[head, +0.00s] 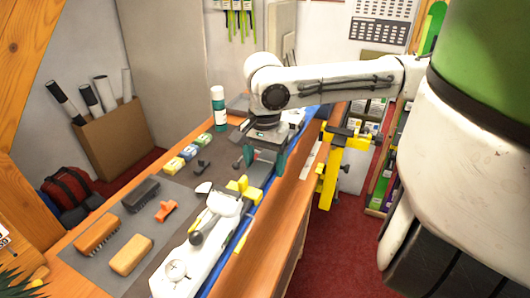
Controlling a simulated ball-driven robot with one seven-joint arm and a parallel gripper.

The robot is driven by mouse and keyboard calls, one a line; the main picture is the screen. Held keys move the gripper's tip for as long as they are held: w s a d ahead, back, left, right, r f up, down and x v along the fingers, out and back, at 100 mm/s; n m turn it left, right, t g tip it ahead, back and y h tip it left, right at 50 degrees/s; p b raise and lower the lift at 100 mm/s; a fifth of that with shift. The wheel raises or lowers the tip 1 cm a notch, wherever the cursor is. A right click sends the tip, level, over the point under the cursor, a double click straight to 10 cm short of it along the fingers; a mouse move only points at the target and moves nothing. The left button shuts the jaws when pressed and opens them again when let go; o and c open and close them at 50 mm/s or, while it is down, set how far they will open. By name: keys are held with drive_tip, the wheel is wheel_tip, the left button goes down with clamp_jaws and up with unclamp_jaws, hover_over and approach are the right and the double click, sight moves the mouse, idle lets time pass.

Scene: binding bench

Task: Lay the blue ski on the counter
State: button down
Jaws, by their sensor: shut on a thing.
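The blue ski (256,208) shows as a long narrow blue strip along the right edge of the wooden counter (275,248). It runs from the near end, beside a white binding jig, to beyond my gripper. My gripper (263,172) points down over its middle part, with its fingers shut on the ski. The fingers and wrist hide the stretch that they hold. I cannot tell whether the ski touches the counter or is slightly above it.
The white jig (196,257) with yellow clamps stands left of the ski. A yellow vise (330,172) juts from the counter's right edge. Red floor lies right.

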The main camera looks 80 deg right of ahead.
drive_tip(key=shift+f, duration=1.5)
drive_tip(key=b, duration=1.3)
hover_over(265, 225)
wheel_tip(265, 225, down, 13)
drive_tip(key=shift+d+f, duration=0.1)
drive_tip(key=shift+f+b, duration=0.85)
drive_tip(key=shift+f, duration=0.9)
drive_tip(key=shift+f+b, duration=0.35)
drive_tip(key=shift+f, duration=0.25)
drive_tip(key=shift+c, duration=1.4)
unclamp_jaws()
drive_tip(key=shift+o, duration=1.4)
drive_tip(key=shift+f, duration=0.15)
wheel_tip(265, 225, up, 16)
drive_tip(key=p, duration=1.5)
